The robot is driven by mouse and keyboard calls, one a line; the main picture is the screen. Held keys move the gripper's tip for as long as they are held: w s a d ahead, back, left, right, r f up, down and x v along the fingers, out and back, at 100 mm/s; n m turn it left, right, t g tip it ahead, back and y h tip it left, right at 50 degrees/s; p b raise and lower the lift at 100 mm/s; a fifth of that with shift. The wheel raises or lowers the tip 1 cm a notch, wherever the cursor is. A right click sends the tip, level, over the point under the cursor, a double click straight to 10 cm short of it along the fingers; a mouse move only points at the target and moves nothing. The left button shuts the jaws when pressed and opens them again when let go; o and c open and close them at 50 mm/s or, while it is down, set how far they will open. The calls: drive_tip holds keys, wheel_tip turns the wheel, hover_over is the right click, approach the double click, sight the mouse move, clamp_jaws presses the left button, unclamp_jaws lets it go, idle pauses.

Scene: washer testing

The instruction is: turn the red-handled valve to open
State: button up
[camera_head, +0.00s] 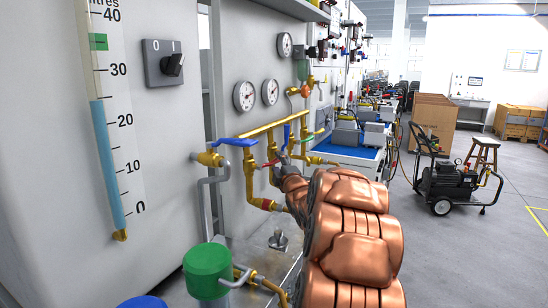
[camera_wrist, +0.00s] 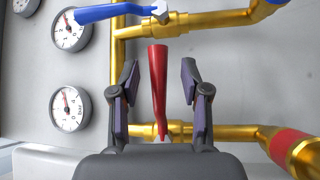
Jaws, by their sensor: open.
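The red valve handle (camera_wrist: 158,85) stands roughly upright between the two open fingers of my gripper (camera_wrist: 158,88) in the wrist view. There is a visible gap to each finger, and its lower end meets a nut on the lower brass pipe (camera_wrist: 240,131). In the head view the red handle (camera_head: 270,163) is a small strip on the brass pipework, left of my arm. My gripper (camera_head: 282,160) reaches to the pipework there, and its fingers are largely hidden or too small to make out.
A blue handle (camera_wrist: 105,13) lies just above in the wrist view, and another blue lever (camera_head: 233,142) is nearer in the head view. Pressure gauges (camera_wrist: 70,108) sit on the panel at left. A green-topped cylinder (camera_head: 207,262) stands below. Open floor (camera_head: 460,250) lies to the right.

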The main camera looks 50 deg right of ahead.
drive_tip(key=shift+p+x, duration=0.4)
drive_tip(key=shift+x, duration=1.9)
clamp_jaws()
